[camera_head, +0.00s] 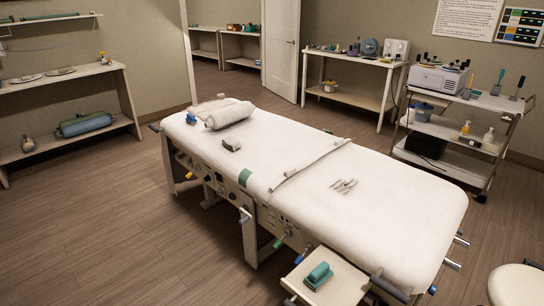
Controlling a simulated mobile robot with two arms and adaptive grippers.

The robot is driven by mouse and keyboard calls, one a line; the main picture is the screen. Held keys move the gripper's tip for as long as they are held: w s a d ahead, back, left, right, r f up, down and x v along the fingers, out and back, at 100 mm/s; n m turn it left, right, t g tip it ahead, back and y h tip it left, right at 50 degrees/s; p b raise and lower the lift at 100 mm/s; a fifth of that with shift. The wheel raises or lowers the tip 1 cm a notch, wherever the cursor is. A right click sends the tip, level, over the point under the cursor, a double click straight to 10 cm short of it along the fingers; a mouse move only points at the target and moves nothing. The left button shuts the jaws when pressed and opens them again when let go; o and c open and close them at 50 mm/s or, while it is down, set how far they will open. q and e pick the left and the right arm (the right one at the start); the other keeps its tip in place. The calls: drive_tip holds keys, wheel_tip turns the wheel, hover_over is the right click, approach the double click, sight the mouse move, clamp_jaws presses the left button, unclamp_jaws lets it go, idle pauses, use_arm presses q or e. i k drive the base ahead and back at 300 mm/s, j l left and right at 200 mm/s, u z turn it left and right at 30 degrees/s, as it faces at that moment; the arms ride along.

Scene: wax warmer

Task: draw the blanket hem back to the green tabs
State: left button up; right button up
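A pale blanket (390,205) covers the right part of a long padded table in the middle of the room. Its hem (312,164) looks like a raised folded strip running across the table, from the near side up to the far side. A green tab (245,177) shows on the near side edge, left of the hem's near end and apart from it. I cannot make out a matching tab on the far side. Neither of my grippers is in view.
A rolled towel (230,114), a small grey block (231,144) and several small metal pieces (343,185) lie on the table. Knobs and handles stick out along its near side. A small side stand (340,290) holds a teal object (318,275). A trolley (450,132) stands right.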

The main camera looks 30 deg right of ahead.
sight(290, 172)
drive_tip(key=i+z, duration=0.2)
drive_tip(key=i, duration=0.35)
drive_tip(key=i+j+z, duration=0.2)
drive_tip(key=i, duration=0.3)
drive_tip(key=i+j+z, duration=0.2)
drive_tip(key=i, duration=0.35)
drive_tip(key=l, duration=0.05)
